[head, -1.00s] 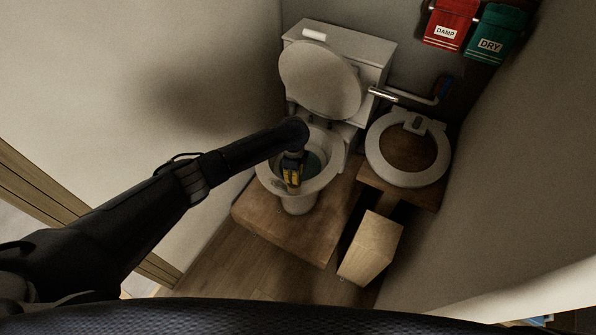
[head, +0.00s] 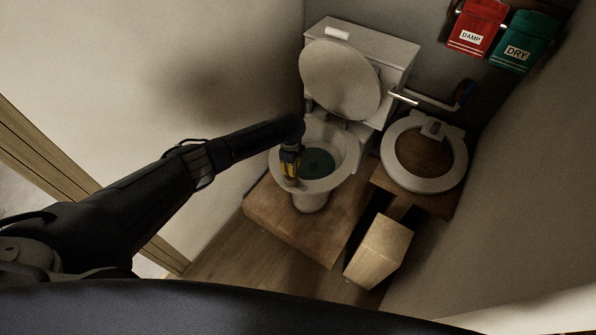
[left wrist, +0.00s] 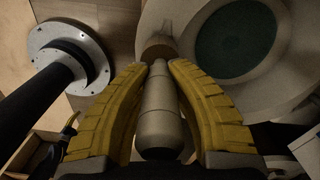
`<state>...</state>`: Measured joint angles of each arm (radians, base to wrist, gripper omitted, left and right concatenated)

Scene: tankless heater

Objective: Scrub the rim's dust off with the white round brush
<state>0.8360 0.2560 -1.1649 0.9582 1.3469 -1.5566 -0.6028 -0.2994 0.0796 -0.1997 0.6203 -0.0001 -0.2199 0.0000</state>
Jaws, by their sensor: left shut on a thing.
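The toilet's pale rim (head: 325,184) surrounds a bowl with dark green water (head: 318,161); the rim also shows in the left wrist view (left wrist: 205,95). My left gripper (head: 289,168) has yellow fingers and is over the left front part of the rim. In the left wrist view, the gripper (left wrist: 158,75) is shut on the pale round handle of the brush (left wrist: 158,112). The brush's far end points at the rim. Whether its bristles touch the rim is unclear. Dust on the rim is too faint to make out surely. My right gripper is out of view.
The raised lid (head: 340,80) leans on the cistern (head: 385,50). A loose seat (head: 458,175) lies on a wooden stand at right. A wooden block (head: 378,250) stands in front. Red DAMP (head: 476,25) and green DRY (head: 523,40) pouches hang on the back wall.

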